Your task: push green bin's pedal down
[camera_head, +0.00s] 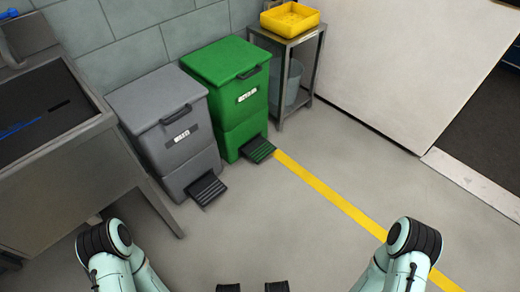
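The green bin (228,68) stands upright against the tiled wall with its lid shut. A pale label is on its front. Its black ribbed pedal (258,149) sticks out at the foot of the bin, just above the floor. Nothing touches the pedal. Both my arms show only in part along the bottom of the picture, well short of the bin. Two dark parts of mine show at the bottom edge in the middle, too cut off to make out. I cannot make out either gripper.
A grey bin (160,103) with its own black pedal (206,188) stands close left of the green one. A metal sink (45,110) is at far left. A small shelf (308,38) with a yellow tray (290,17) stands right. Open floor (270,225) lies in front.

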